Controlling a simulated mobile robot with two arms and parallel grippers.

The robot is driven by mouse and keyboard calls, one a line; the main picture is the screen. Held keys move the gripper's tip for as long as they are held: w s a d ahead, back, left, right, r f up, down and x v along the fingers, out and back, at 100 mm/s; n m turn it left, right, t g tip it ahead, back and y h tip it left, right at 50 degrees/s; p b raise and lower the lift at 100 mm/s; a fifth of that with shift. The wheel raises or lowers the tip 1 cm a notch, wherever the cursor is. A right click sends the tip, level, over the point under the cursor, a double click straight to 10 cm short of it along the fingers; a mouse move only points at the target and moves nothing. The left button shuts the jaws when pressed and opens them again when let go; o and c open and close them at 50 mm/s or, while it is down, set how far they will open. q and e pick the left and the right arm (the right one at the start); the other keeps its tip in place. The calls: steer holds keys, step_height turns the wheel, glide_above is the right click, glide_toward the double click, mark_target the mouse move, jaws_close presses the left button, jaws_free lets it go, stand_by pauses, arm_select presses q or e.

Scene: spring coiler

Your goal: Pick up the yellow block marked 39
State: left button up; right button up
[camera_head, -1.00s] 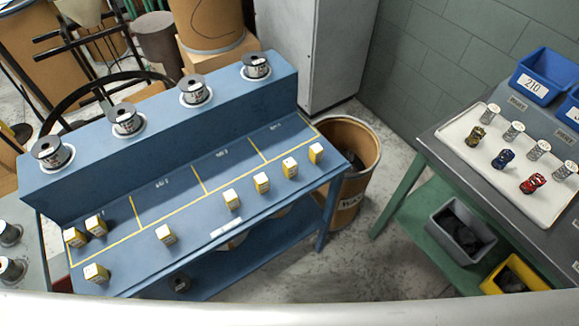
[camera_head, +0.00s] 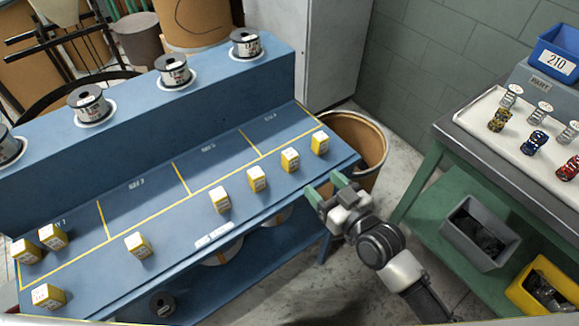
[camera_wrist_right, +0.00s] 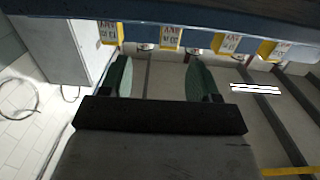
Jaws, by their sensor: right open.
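Several yellow blocks with white labelled faces stand on the blue bench; their numbers are too small to read, so I cannot tell which is 39. A row near the bench's right end includes an end block (camera_head: 320,143), a second block (camera_head: 290,160), a third (camera_head: 256,179) and another (camera_head: 219,200). More stand to the left, such as one block (camera_head: 140,245). My right gripper (camera_head: 326,188) is open and empty, just off the bench's front right edge. In the right wrist view its fingers (camera_wrist_right: 162,78) are apart, with blocks (camera_wrist_right: 170,38) beyond them. My left gripper is out of view.
The blue bench (camera_head: 200,275) has a raised back step carrying wire spools (camera_head: 173,70). A brown barrel (camera_head: 367,140) stands by its right end. At right, a green-legged table holds a white tray (camera_head: 480,115), with a grey bin (camera_head: 480,232) below.

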mark_target(294, 159)
steer(key=shift+y, duration=0.3)
steer(key=w+a+r, duration=0.2)
steer(key=w+a, duration=0.1)
steer(key=shift+w+a, duration=0.15)
steer(key=shift+a, duration=0.05)
steer(key=shift+f+x, duration=0.15)
steer(key=shift+x, duration=1.4)
steer(key=shift+f+x, duration=0.15)
steer(key=shift+x, duration=1.4)
steer(key=shift+a, duration=0.15)
steer(key=shift+c, duration=0.4)
steer(key=c, duration=0.9)
